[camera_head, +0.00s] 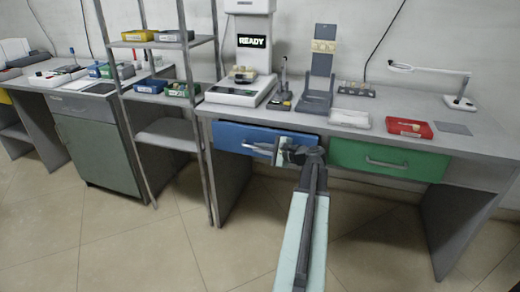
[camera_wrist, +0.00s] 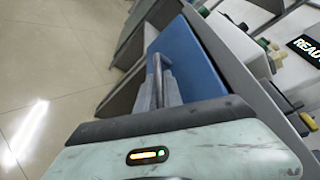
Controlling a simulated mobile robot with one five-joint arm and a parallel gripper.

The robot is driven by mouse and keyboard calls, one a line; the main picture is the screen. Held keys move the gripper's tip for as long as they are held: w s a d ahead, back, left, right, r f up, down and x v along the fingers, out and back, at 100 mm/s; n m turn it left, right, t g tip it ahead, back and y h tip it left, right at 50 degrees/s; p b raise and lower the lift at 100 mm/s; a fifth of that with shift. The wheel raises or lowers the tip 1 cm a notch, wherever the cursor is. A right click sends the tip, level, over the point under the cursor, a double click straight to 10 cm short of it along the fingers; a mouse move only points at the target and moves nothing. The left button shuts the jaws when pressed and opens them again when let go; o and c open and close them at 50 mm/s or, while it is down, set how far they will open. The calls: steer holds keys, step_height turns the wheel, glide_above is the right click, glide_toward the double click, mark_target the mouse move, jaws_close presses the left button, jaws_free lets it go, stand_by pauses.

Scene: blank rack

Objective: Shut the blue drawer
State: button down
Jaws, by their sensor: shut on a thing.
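The blue drawer (camera_head: 235,133) is under the left part of the long grey bench, and its front also shows in the wrist view (camera_wrist: 193,62). My gripper (camera_head: 277,151) is at the drawer front, shut on the drawer's grey bar handle (camera_head: 256,148). In the wrist view the fingers of my gripper (camera_wrist: 160,85) close around the handle (camera_wrist: 156,72). My arm and gripper hide the lower right part of the drawer front. I cannot tell exactly how far the front stands out from the bench.
A green drawer (camera_head: 375,160) is right of the blue one. The bench top (camera_head: 400,105) carries a scale with a READY display (camera_head: 251,41), a red tray (camera_head: 409,128) and a lamp (camera_head: 460,102). A shelf rack (camera_head: 165,134) stands left. The floor in front is clear.

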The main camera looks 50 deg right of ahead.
steer(key=shift+d, duration=0.1)
stand_by(0.4)
steer(key=d, duration=0.2)
steer(key=w+d, duration=0.1)
steer(key=d, duration=0.1)
steer(key=shift+w, duration=0.2)
steer(key=c, duration=1.8)
jaws_free()
steer(key=shift+o, duration=0.2)
steer(key=p+v, duration=0.1)
steer(key=v, duration=0.6)
steer(key=shift+s+p, duration=0.35)
steer(key=shift+s, duration=0.05)
steer(key=shift+r, duration=0.15)
